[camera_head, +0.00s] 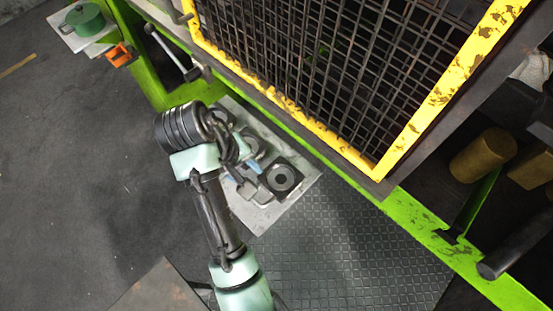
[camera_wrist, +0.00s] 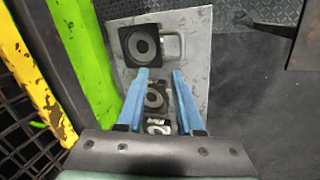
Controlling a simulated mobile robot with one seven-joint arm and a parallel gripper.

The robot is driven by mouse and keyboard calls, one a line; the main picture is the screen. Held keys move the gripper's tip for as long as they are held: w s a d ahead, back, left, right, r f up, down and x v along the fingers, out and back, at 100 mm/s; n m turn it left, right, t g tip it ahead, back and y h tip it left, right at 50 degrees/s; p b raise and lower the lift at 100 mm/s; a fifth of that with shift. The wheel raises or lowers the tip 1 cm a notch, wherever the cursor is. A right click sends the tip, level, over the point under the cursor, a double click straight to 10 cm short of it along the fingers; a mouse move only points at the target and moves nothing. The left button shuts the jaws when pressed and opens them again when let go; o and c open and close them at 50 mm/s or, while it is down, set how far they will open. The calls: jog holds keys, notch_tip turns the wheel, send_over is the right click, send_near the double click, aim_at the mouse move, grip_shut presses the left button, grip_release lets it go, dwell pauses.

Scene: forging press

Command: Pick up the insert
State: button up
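Several dark square blocks with round ring centres, any of which could be the insert, lie on a light grey plate (camera_wrist: 190,25). The largest-looking block (camera_wrist: 143,44) is beyond my fingertips in the wrist view; it also shows in the head view (camera_head: 282,178). A second block (camera_wrist: 155,97) shows between the fingers, and a third piece (camera_wrist: 158,127) is nearer the palm, partly hidden by it. My gripper (camera_wrist: 160,75) is open, its two blue fingers apart with nothing clearly held between them. Its height above the blocks is hard to tell. My arm hides part of the plate in the head view.
A grey loop handle (camera_wrist: 174,46) is beside the largest-looking block. A green press frame (camera_head: 420,222) and yellow-edged mesh guard (camera_head: 400,150) run close along the plate. A green round pot (camera_head: 84,18) and an orange item (camera_head: 121,54) are at upper left. Open floor (camera_head: 70,170) is left.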

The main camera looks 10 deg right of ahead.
aim_at(267, 187)
jog(key=x, duration=0.6)
jog(key=shift+s+f, duration=0.25)
jog(key=shift+s+d+f+p, duration=0.1)
jog(key=shift+d+f+p, duration=0.15)
jog(key=shift+f+p, duration=0.1)
jog(key=shift+w+p+x, duration=0.2)
jog(key=shift+p+x, duration=0.35)
jog(key=shift+x, duration=1.75)
grip_shut()
jog(key=shift+w+r, duration=0.1)
jog(key=shift+r, duration=0.05)
